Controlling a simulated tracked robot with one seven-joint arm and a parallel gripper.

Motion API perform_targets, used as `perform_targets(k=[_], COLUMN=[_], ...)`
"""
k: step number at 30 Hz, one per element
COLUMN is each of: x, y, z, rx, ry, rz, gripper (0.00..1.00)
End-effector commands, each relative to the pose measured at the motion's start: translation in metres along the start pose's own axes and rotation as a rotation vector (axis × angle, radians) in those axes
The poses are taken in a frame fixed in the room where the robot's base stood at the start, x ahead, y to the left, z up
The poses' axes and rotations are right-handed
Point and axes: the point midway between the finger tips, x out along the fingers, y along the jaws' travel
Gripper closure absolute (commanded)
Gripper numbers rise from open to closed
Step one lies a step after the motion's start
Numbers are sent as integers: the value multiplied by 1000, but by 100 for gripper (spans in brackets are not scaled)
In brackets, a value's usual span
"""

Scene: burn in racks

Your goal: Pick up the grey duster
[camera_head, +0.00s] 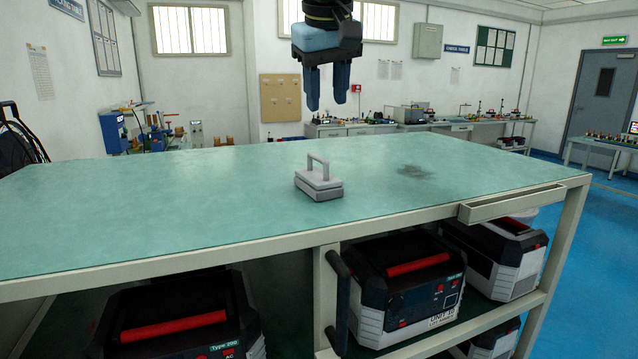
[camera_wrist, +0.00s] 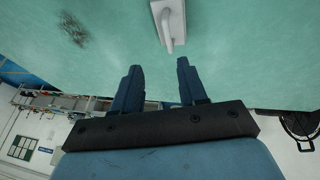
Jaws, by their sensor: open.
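The grey duster (camera_head: 319,183) is a light grey block with an upright loop handle. It rests on the green top of the workbench (camera_head: 230,195), near the middle. In the wrist view the duster (camera_wrist: 172,14) shows at the top edge, partly cut off, with its handle towards my gripper. My gripper (camera_head: 328,108) hangs fingers down, high above the bench, with a clear gap to the duster. In the wrist view its two blue fingers (camera_wrist: 157,80) are spread with nothing between them.
A dark smudge (camera_head: 415,171) marks the bench top right of the duster. The rest of the top is clear. Black and white units with red handles (camera_head: 405,285) stand on the shelf below. A shallow tray (camera_head: 512,204) sits at the front right edge.

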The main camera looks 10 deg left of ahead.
Motion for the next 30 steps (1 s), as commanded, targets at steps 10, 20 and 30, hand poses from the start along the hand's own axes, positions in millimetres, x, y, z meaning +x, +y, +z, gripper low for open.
perform_targets(k=[10,20,30], x=[15,67,91], y=[-19,-19,-17], z=[-17,-17,-14], rx=[-33,-32,-31], ry=[1,3,2], rz=[-15,-16,-15], gripper=[58,58,58])
